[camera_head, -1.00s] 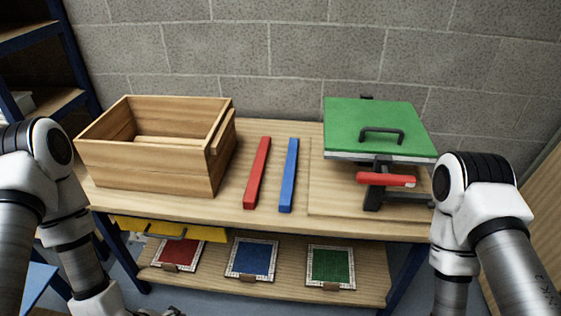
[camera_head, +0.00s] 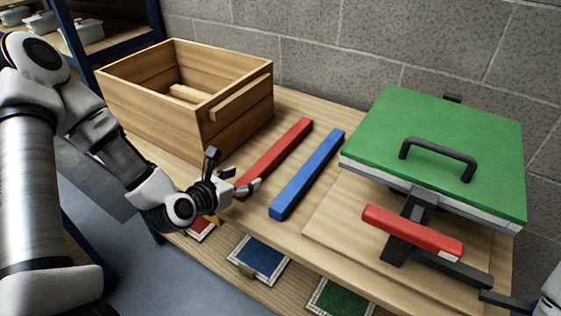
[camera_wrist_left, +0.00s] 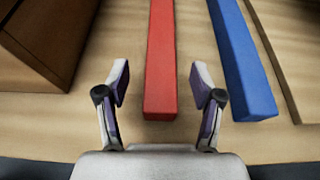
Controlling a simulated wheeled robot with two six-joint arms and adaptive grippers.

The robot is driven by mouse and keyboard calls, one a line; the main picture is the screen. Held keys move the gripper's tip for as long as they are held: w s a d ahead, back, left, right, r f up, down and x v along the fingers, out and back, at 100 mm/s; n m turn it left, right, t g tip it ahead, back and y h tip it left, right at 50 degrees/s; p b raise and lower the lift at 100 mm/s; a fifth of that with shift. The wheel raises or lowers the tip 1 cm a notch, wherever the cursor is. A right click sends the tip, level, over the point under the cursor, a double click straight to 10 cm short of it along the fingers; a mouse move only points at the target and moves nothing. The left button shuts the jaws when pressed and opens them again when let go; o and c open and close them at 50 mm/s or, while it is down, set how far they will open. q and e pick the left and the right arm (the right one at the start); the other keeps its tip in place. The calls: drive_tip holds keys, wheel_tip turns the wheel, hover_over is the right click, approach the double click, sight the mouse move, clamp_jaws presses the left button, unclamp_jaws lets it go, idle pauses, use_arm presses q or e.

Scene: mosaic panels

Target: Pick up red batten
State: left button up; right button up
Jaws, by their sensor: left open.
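The red batten (camera_head: 276,154) lies flat on the wooden bench top, between the wooden crate and the blue batten. My left gripper (camera_head: 236,172) is open at the near end of the red batten. In the left wrist view the red batten (camera_wrist_left: 161,60) runs away between the two open fingers of my left gripper (camera_wrist_left: 160,85), with a gap on both sides. The fingers do not touch it. My right gripper is out of the picture; only a bit of my right arm shows at the lower right edge.
The blue batten (camera_head: 308,175) lies close to the right of the red one, also in the wrist view (camera_wrist_left: 243,62). The wooden crate (camera_head: 235,112) stands at left. A green-topped press (camera_head: 440,140) with a red handle (camera_head: 410,230) stands at right. Panels lie on the lower shelf.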

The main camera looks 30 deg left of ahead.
sight(256, 170)
use_arm(q)
drive_tip(key=x, duration=0.5)
drive_tip(key=shift+w+d+r+b, duration=0.15)
drive_tip(key=shift+w+r+b, duration=0.05)
drive_tip(key=shift+r+b, duration=0.1)
drive_tip(key=shift+s, duration=0.1)
drive_tip(key=shift+c, duration=0.6)
clamp_jaws()
drive_tip(key=shift+r, duration=0.1)
